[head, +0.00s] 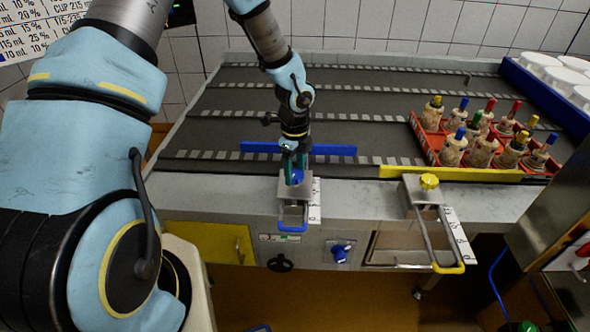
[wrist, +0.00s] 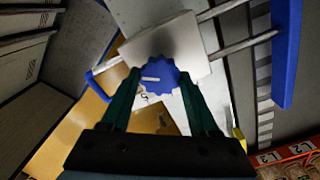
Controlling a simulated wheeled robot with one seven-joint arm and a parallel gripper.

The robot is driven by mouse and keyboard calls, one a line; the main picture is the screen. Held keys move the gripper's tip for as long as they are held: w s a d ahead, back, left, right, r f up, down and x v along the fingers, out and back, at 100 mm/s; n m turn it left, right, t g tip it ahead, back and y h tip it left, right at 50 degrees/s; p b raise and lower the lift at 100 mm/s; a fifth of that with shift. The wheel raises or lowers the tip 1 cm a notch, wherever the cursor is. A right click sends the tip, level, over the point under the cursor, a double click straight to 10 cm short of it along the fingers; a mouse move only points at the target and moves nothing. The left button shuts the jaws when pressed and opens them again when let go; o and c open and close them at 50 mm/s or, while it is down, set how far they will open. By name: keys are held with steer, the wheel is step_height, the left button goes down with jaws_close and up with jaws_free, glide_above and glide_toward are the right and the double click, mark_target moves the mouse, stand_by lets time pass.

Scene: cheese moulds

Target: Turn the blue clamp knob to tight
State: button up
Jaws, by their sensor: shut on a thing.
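The blue clamp knob (wrist: 158,78) is a scalloped disc with a pale mark line, on a grey metal clamp block (wrist: 188,42) in the wrist view. In the head view the knob (head: 296,176) shows small at the front edge of the table. My gripper (wrist: 160,84) has its two green fingers on either side of the knob, shut on it. In the head view my gripper (head: 295,165) comes down from above onto the knob and partly hides it. A blue guide bar (head: 335,150) is joined to this clamp by rods.
A yellow knob (head: 429,182) sits on a second clamp with a yellow bar (head: 450,172) to the right. A red crate (head: 428,146) of bottles with coloured tops stands behind it. A lower blue knob (head: 341,253) is on the front panel. The dark belt lanes at the back are clear.

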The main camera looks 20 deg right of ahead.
mark_target(294, 174)
steer(key=o, duration=1.4)
steer(key=shift+r, duration=0.1)
step_height(294, 174, up, 11)
steer(key=shift+f+b, duration=0.15)
steer(key=shift+b, duration=0.65)
steer(key=shift+a, duration=0.1)
steer(key=s+a+r+n, duration=0.1)
steer(key=a+r+n, duration=0.1)
steer(key=a+n, duration=0.7)
steer(key=s+a+r+n+t, duration=0.1)
steer(key=a+r+n, duration=0.2)
steer(key=a+n, duration=0.6)
steer(key=s+a+r+n, duration=0.1)
steer(key=a+r+n, duration=0.1)
steer(key=a+n, duration=0.8)
steer(key=shift+s+a+r+t, duration=0.15)
steer(key=shift+s+a, duration=0.05)
steer(key=shift+a, duration=0.2)
steer(key=shift+s+a+r+t, duration=0.1)
steer(key=shift+s+a+t, duration=0.05)
steer(key=shift+a, duration=0.2)
